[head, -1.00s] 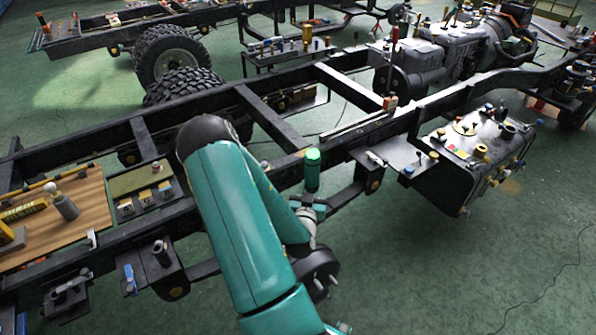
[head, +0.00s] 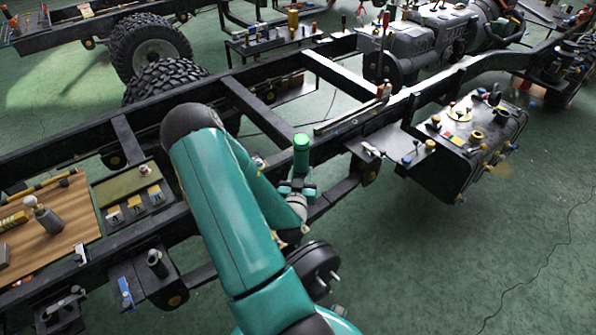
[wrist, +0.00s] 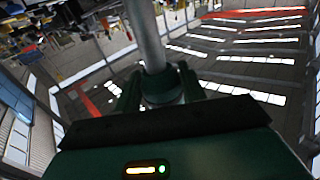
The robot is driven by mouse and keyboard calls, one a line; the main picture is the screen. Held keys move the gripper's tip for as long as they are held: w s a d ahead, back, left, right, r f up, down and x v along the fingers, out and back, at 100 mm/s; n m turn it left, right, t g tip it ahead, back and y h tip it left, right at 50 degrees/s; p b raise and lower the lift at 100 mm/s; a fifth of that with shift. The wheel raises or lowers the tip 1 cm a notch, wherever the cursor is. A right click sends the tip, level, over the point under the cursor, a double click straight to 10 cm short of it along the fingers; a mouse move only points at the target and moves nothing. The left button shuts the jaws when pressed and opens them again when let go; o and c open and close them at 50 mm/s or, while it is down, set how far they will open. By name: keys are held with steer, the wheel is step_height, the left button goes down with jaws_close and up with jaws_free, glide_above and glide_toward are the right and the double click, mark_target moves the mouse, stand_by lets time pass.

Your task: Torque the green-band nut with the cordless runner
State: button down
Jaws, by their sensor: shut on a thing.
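My gripper (head: 297,188) is beyond my teal arm, close to the near rail of the black chassis frame. It is shut on an upright dark green cylinder with a glowing green top, which seems to be the cordless runner (head: 301,160). In the wrist view my gripper (wrist: 160,86) has its two dark green fingers around a round grey shaft (wrist: 146,35), which runs up out of the picture. I cannot pick out the green-band nut in either view. My arm hides part of the near rail.
The chassis frame rail (head: 345,122) runs across the view. A dark tank (head: 463,155) with small fittings is on the right. A wooden board (head: 70,228) with tools and a tray of small parts (head: 133,208) are on the left. The green floor at lower right is clear.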

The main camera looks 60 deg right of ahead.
steer(key=shift+w+f, duration=0.35)
steer(key=shift+f, duration=0.1)
steer(key=shift+s+a+f, duration=0.15)
steer(key=shift+s+f, duration=0.05)
steer(key=shift+f, duration=0.1)
step_height(320, 180, down, 3)
steer(key=shift+f, duration=1.15)
steer(key=shift+a+f, duration=0.1)
steer(key=shift+f, duration=1.8)
stand_by(4.0)
